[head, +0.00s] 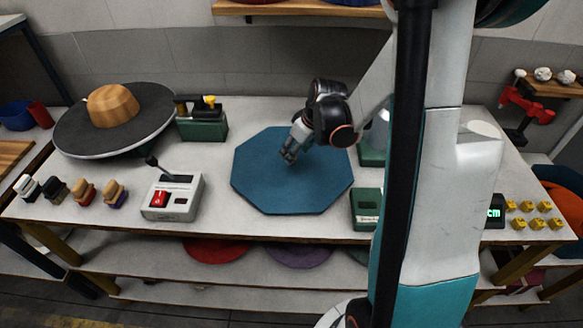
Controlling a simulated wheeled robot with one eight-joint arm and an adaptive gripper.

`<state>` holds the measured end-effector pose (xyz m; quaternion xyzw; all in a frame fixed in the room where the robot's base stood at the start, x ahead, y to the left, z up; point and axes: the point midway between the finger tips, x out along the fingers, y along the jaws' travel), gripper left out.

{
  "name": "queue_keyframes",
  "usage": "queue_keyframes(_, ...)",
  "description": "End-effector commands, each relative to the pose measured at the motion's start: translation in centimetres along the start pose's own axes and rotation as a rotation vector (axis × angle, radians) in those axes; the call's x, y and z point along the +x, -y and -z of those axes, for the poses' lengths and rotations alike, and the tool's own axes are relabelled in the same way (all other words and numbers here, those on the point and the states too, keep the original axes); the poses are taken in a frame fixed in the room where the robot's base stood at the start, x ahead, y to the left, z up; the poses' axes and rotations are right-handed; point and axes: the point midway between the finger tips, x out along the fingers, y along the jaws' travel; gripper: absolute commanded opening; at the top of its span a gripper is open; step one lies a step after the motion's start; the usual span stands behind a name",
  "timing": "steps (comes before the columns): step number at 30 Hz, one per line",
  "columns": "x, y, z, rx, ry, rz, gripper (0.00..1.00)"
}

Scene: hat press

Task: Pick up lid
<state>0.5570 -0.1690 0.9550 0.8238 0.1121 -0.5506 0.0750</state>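No object is clearly recognisable as a lid. A flat blue octagonal panel (305,190) lies on the white workbench in the middle of the head view. My gripper (289,157) is over the upper middle of this panel, with its fingers pointing down and left. I cannot tell whether the fingertips touch the panel, or whether they are open or shut. No held object shows. My arm hides part of the bench to the right of the panel.
A wide dark disc with a wooden crown block (113,106) stands at the left. A grey control box with a lever (173,196), several brushes (85,192) and green boxes (203,125) surround the panel. Yellow blocks (541,207) sit at the right.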

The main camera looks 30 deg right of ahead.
Motion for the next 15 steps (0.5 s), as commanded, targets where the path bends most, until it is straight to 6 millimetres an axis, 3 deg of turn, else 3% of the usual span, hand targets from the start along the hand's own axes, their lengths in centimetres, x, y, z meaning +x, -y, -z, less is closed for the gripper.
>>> queue_keyframes(4, 2.5, -0.1, 0.0, 0.000, 0.000, 0.000, 0.50)
queue_keyframes(12, 2.8, 0.0, 0.1, 0.000, 0.000, 0.000, 0.50)
queue_keyframes(15, 2.8, 0.0, 0.1, 0.000, 0.000, 0.000, 0.30)
